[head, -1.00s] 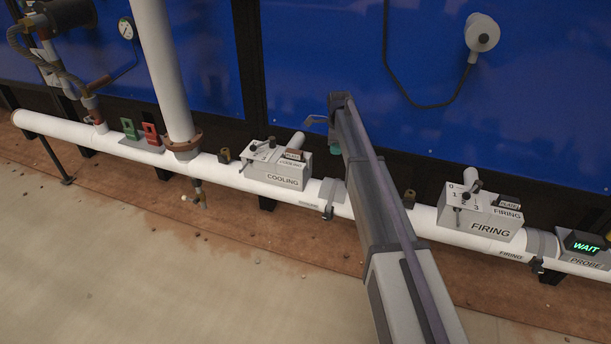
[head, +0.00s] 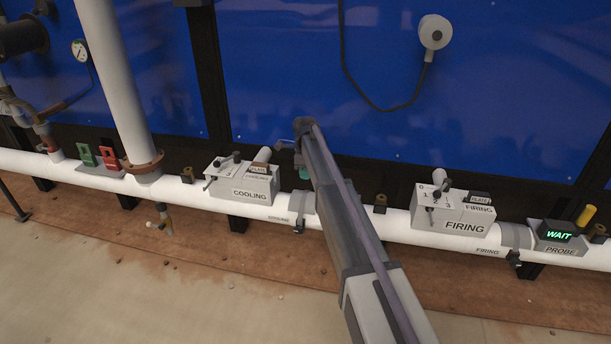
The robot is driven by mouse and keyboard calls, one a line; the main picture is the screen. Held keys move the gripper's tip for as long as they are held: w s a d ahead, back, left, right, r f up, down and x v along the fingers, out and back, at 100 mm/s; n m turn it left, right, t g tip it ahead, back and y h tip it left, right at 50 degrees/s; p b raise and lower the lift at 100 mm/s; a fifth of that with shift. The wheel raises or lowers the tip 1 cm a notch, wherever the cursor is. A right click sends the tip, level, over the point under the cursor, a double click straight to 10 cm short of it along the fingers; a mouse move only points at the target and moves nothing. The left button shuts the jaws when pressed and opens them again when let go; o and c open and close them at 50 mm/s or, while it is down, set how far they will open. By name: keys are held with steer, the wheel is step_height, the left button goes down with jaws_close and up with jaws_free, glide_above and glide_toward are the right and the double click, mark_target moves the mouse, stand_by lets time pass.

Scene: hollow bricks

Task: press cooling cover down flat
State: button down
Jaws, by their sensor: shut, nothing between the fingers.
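The grey cooling box (head: 248,195), lettered COOLING, sits on the white pipe left of centre. A small dark piece lettered PLATE (head: 259,169) is on its top right, with a pale cylinder (head: 263,155) just behind. Which part is the cooling cover, and whether it lies flat, I cannot tell at this size. A numbered dial with a dark lever (head: 222,166) is on the box's top left. My gripper (head: 286,146) is shut and empty at the arm's far end, up and right of the box, apart from it. The arm partly hides it.
The similar firing box (head: 462,212) is to the right, then a probe box with a lit WAIT display (head: 559,236). Green (head: 87,155) and red (head: 107,155) pieces and an upright pipe (head: 112,80) stand left. A cord (head: 345,70) hangs on the blue wall.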

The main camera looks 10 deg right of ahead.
mark_target(306, 196)
step_height(306, 196, down, 8)
steer(key=b, duration=0.6)
steer(key=shift+r, duration=0.1)
step_height(306, 196, down, 2)
steer(key=shift+f+b, duration=0.15)
steer(key=shift+b, duration=1)
steer(key=shift+s+r, duration=0.1)
steer(key=shift+r, duration=0.15)
step_height(306, 196, up, 14)
steer(key=p, duration=1.4)
steer(key=shift+p, duration=0.35)
